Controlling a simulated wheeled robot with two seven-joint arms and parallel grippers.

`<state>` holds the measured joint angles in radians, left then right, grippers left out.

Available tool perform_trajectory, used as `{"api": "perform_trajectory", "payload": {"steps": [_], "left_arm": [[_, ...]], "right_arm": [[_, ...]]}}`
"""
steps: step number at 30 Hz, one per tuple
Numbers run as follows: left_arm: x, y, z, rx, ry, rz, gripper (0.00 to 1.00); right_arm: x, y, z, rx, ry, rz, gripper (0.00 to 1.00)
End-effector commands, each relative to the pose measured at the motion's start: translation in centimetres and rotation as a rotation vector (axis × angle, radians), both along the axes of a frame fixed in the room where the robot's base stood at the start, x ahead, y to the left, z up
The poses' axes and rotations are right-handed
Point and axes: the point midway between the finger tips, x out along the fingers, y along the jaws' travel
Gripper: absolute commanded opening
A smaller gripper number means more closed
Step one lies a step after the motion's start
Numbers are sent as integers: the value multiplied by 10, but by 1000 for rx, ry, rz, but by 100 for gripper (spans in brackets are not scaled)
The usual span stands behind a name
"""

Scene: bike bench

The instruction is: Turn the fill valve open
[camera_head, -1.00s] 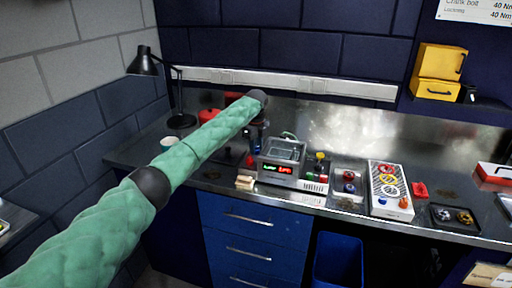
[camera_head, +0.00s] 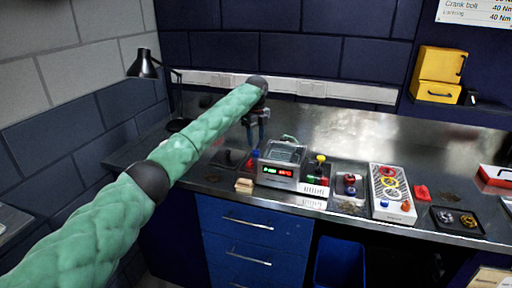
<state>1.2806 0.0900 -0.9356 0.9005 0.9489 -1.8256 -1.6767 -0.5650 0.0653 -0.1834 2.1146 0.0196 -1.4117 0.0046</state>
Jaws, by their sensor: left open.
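A grey bench unit (camera_head: 278,172) with a basin on top and a lit green and red display stands on the metal workbench. My green left arm hides part of the bench's left side. My right gripper is not in view.
A yellow-topped control (camera_head: 320,159), a box with coloured rings (camera_head: 390,192) and a black tray (camera_head: 457,219) stand to the right. A small wooden block (camera_head: 244,185) lies at the front edge. A black lamp (camera_head: 144,66) is at the back left.

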Motion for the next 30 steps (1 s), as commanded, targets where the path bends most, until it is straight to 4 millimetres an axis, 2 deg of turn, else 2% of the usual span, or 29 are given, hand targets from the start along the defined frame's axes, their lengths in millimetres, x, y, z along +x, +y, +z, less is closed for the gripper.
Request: {"api": "perform_trajectory", "payload": {"steps": [7,20,23,30], "left_arm": [[0,0,18,-1,-1,0,49],[0,0,20,0,0,22,49],[1,0,20,-2,-2,101,49],[14,-2,23,-15,-83,471,49]], "right_arm": [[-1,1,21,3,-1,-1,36],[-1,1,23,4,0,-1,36],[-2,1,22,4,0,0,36],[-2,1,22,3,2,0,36]]}}
